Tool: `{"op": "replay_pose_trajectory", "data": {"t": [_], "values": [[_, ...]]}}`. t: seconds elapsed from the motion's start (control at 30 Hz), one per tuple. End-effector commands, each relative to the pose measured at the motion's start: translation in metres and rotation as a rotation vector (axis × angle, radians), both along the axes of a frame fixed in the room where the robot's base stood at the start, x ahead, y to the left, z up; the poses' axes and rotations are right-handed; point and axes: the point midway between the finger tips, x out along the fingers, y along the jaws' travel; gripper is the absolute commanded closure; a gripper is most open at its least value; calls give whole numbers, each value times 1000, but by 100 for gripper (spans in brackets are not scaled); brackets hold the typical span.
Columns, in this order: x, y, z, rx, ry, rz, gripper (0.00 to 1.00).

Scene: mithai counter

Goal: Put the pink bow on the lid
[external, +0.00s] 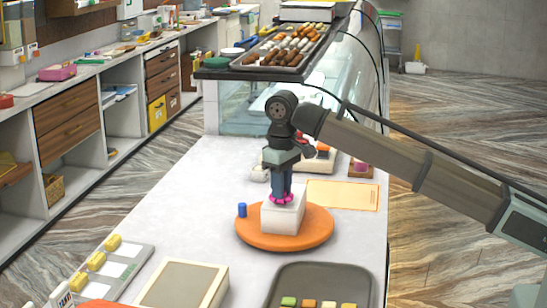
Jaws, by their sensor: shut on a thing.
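The pink bow (276,199) is at the tips of my gripper (282,194), which is shut on it. The bow is right at the top of a white box (283,217), over its lid; I cannot tell whether it touches the lid or sits just above it. The gripper points straight down and hides part of the bow and of the lid's top. The white box stands on a round orange board (252,233) on the pale counter.
A small blue cylinder (242,210) stands at the orange board's left edge. A tan sheet (343,195) lies to the right. A dark tray (290,284) with small sweets and a beige shallow tray (184,285) are in front.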

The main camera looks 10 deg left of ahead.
Motion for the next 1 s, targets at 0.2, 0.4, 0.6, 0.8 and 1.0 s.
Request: {"op": "replay_pose_trajectory", "data": {"t": [0.2, 0.4, 0.6, 0.8, 1.0], "values": [[0, 0, -3, 0, 0, 0, 72], [0, 0, -3, 0, 0, 0, 66], [0, 0, 0, 0, 0, 0, 66], [0, 1, 16, 0, 0, 0, 66], [0, 1, 45, 1, 0, 0, 66]]}}
